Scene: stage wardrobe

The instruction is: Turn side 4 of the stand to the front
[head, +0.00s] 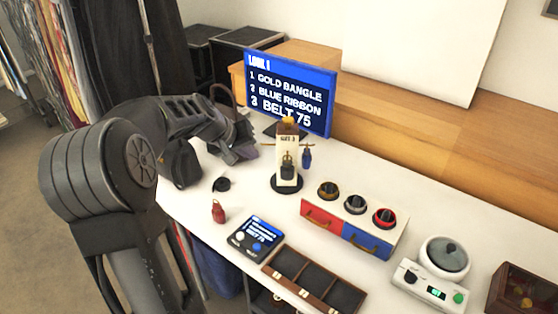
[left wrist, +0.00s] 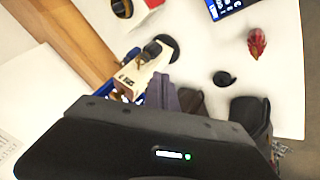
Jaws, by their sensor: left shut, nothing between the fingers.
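The stand (head: 286,180) is a cream upright block on a round black base, on the white table left of its middle. A short label shows on its front face, too small to read surely. A dark item hangs on that face, and a blue item (head: 307,157) hangs at its right side. The stand also shows tilted in the left wrist view (left wrist: 143,72), partly hidden behind my gripper. My left gripper (head: 247,147) is shut and empty, close to the left of the stand; I cannot tell whether it touches. My right gripper is not in view.
A screen (head: 290,92) listing a look stands behind the stand. A red and blue drawer box (head: 352,232) is to the right. In front lie a small display panel (head: 257,237), a compartment tray (head: 311,283), a red item (head: 218,212) and a black item (head: 221,184). A white scale (head: 435,271) stands at right.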

